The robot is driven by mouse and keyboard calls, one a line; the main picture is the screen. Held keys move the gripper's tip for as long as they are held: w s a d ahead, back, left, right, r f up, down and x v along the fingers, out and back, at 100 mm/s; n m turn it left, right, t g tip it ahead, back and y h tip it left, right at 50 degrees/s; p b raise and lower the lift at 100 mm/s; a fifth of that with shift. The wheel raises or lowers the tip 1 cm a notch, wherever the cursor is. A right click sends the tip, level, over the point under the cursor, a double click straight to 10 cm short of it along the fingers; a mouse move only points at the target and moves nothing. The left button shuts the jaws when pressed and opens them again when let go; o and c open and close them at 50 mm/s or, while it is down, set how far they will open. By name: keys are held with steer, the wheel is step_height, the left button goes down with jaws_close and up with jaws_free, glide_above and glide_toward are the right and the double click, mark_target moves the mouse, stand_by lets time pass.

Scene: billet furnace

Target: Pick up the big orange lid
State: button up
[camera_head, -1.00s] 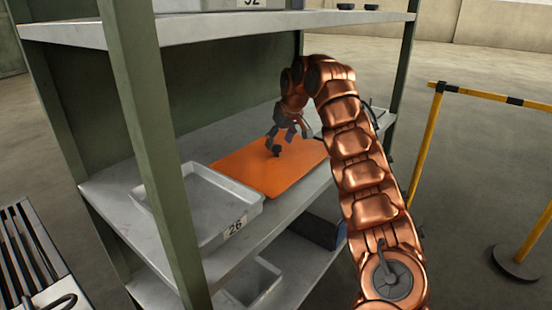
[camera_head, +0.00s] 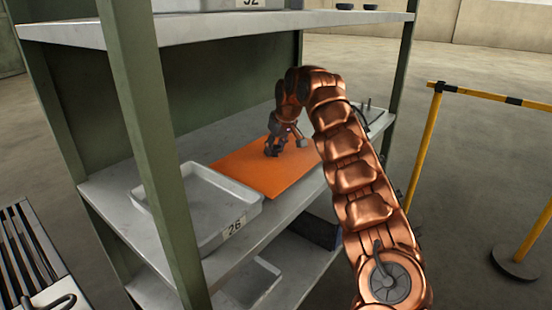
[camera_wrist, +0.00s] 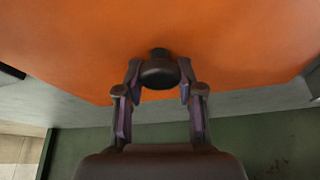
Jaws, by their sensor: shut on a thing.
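The big orange lid (camera_head: 262,172) lies flat on the middle shelf, to the right of the grey tray. My gripper (camera_head: 272,150) is over the lid's far part, pointing down. In the wrist view the orange lid (camera_wrist: 160,40) fills the upper part of the picture. There my gripper (camera_wrist: 160,74) has its fingers closed on both sides of the lid's dark round knob (camera_wrist: 160,72). I cannot see any gap between the lid and the shelf.
The grey tray (camera_head: 250,209) labelled 26 stands left of the lid. An upper shelf (camera_head: 215,27) and green posts (camera_head: 150,150) frame the space. Small dark items (camera_head: 370,112) lie right of the lid. A yellow barrier (camera_head: 424,150) stands on the right.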

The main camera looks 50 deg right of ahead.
jaws_close()
steer(key=shift+r, duration=0.1)
